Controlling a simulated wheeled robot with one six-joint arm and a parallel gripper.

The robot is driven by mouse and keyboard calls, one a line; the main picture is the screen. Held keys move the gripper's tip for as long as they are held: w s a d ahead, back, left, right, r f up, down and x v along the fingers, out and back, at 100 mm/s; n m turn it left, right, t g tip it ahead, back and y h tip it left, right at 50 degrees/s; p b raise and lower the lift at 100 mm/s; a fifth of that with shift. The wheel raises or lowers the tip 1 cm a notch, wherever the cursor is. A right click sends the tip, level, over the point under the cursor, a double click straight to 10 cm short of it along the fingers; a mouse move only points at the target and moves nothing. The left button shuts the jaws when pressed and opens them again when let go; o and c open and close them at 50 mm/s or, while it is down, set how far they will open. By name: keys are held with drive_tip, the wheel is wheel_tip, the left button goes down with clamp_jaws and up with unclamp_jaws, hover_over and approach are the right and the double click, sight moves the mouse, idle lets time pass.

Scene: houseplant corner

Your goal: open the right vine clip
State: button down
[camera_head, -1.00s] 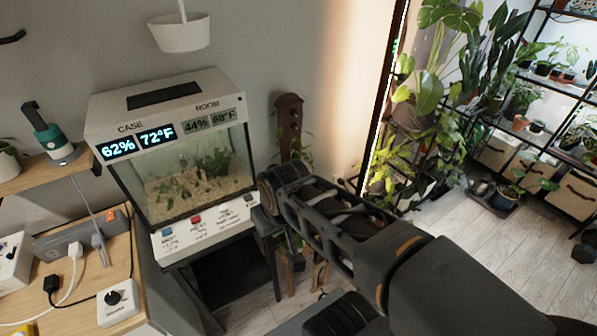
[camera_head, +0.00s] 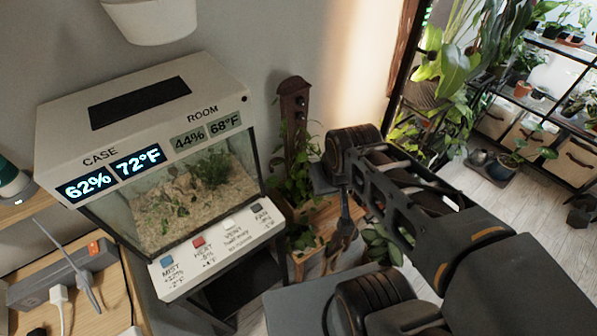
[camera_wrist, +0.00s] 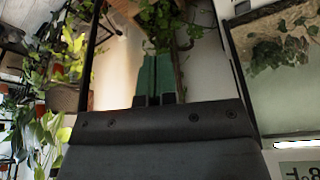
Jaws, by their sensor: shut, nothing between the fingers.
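I cannot make out the right vine clip in either view. A brown wooden post (camera_head: 293,112) with dark round knobs stands against the wall right of the case, and a leafy vine (camera_head: 294,180) grows around its lower part. Leaves and a brown upright also show near the top of the wrist view. My gripper is shut and empty. In the wrist view its fingers (camera_wrist: 153,85) are together, with greenish faces, pointing toward the leaves (camera_wrist: 165,22). They look apart from the post; the exact gap is unclear. In the head view my arm's end is right of the post.
A terrarium case (camera_head: 190,195) with a display and buttons stands left of the post. A wooden bench (camera_head: 80,295) with a power strip is at the lower left. Potted plants and a black shelf (camera_head: 530,75) fill the right. Floor (camera_head: 490,190) shows at the right.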

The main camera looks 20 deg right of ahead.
drive_tip(key=w+a+f+t+h+b, duration=0.1)
drive_tip(key=w+f+h+b, duration=0.1)
drive_tip(key=w+f+b, duration=1)
drive_tip(key=w+a+f+n+h+b, duration=0.1)
drive_tip(key=w+a+f+h+b, duration=0.1)
drive_tip(key=w+f+b, duration=1.1)
drive_tip(key=shift+w+a+n+t+b, duration=0.3)
drive_tip(key=shift+w+t+b, duration=0.15)
drive_tip(key=shift+w, duration=0.8)
drive_tip(key=shift+f, duration=0.2)
drive_tip(key=b+x, duration=0.2)
drive_tip(key=x, duration=0.8)
drive_tip(key=shift+s+r, duration=0.1)
drive_tip(key=shift+d, duration=0.1)
